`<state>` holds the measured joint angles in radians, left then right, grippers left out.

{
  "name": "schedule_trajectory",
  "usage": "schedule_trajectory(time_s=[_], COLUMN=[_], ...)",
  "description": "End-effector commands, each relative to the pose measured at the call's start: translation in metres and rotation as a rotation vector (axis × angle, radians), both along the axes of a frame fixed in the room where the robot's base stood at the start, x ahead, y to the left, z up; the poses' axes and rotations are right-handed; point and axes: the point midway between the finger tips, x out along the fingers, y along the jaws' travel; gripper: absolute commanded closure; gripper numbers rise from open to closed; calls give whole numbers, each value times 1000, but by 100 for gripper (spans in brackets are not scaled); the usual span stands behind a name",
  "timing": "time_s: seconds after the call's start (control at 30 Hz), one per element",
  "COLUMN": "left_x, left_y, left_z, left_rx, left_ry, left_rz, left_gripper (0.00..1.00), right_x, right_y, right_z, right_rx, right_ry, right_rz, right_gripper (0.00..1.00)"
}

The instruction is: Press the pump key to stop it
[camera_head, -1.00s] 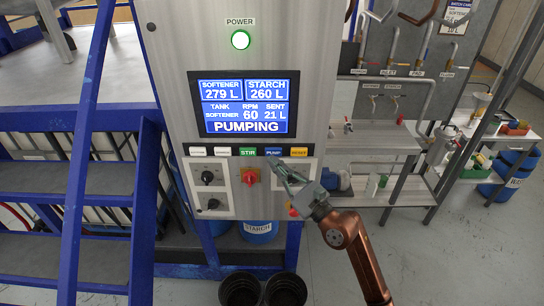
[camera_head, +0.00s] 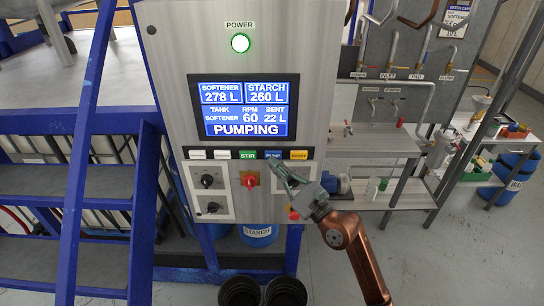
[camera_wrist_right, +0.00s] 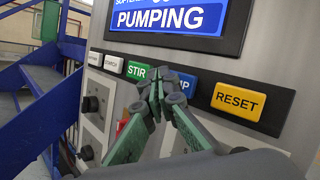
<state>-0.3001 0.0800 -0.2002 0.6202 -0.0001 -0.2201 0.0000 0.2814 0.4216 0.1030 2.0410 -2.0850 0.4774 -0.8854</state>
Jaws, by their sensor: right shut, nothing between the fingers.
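The control panel (camera_head: 320,100) carries a row of keys under its screen (camera_head: 244,107), which reads PUMPING, RPM 60, sent 22 L. The blue pump key (camera_head: 273,154) sits between the green STIR key (camera_head: 247,154) and the yellow RESET key (camera_head: 299,155). My right gripper (camera_head: 276,166) is shut and empty, its tips just below the pump key in the head view. In the right wrist view the fingertips (camera_wrist_right: 166,82) cover part of the blue key (camera_wrist_right: 188,84); I cannot tell whether they touch it. My left gripper is not in view.
A red-and-yellow switch (camera_head: 250,180) and black knobs (camera_head: 207,181) lie below the keys. A green power lamp (camera_head: 240,43) is lit above the screen. Blue stair rails (camera_head: 88,140) stand left. A bench with pipes (camera_head: 375,145) stands right, with open floor in front.

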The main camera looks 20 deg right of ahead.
Motion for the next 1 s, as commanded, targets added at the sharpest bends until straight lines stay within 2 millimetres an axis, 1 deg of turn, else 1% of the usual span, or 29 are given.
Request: schedule_trajectory(time_s=[0.53,0.8,1.0], left_x=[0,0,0], left_y=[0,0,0], left_z=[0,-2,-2], left_rx=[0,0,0], left_ry=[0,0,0], left_rz=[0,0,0], left_gripper=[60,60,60], right_x=[0,7,7], right_y=[0,-2,-3], right_z=[0,0,0], right_rx=[0,0,0], right_ry=[0,-1,0], right_rz=[0,-1,0], right_gripper=[100,100,100])
